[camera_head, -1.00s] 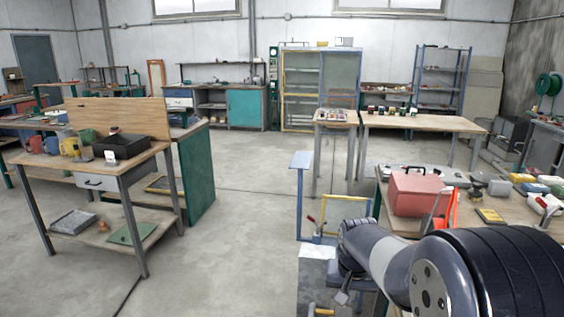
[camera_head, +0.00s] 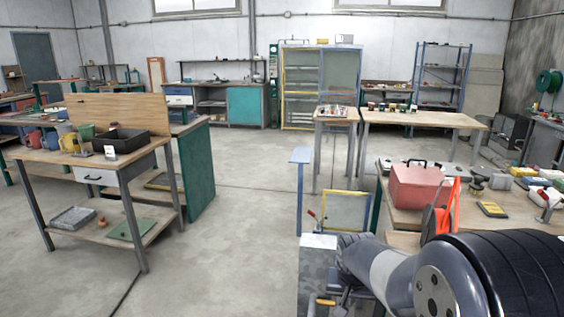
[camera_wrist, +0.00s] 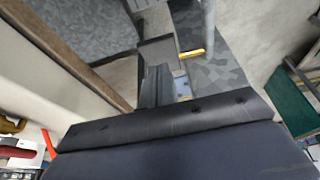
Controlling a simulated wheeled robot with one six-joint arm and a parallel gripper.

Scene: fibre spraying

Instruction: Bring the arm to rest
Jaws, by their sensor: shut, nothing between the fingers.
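My arm (camera_head: 400,275) reaches in from the lower right in the head view, folded low beside the bench. My gripper (camera_wrist: 155,82) shows in the wrist view as dark fingers held close together, with nothing between them. It points down past a wooden edge toward a grey plate and the floor. In the head view the gripper is mostly hidden behind the arm.
A workbench (camera_head: 470,212) with a red toolbox (camera_head: 420,187) and an orange item (camera_head: 447,207) stands close beside my arm. A blue stand (camera_head: 300,190) is ahead. A table (camera_head: 75,160) with mugs and a black tray (camera_head: 122,143) is left. The middle floor is clear.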

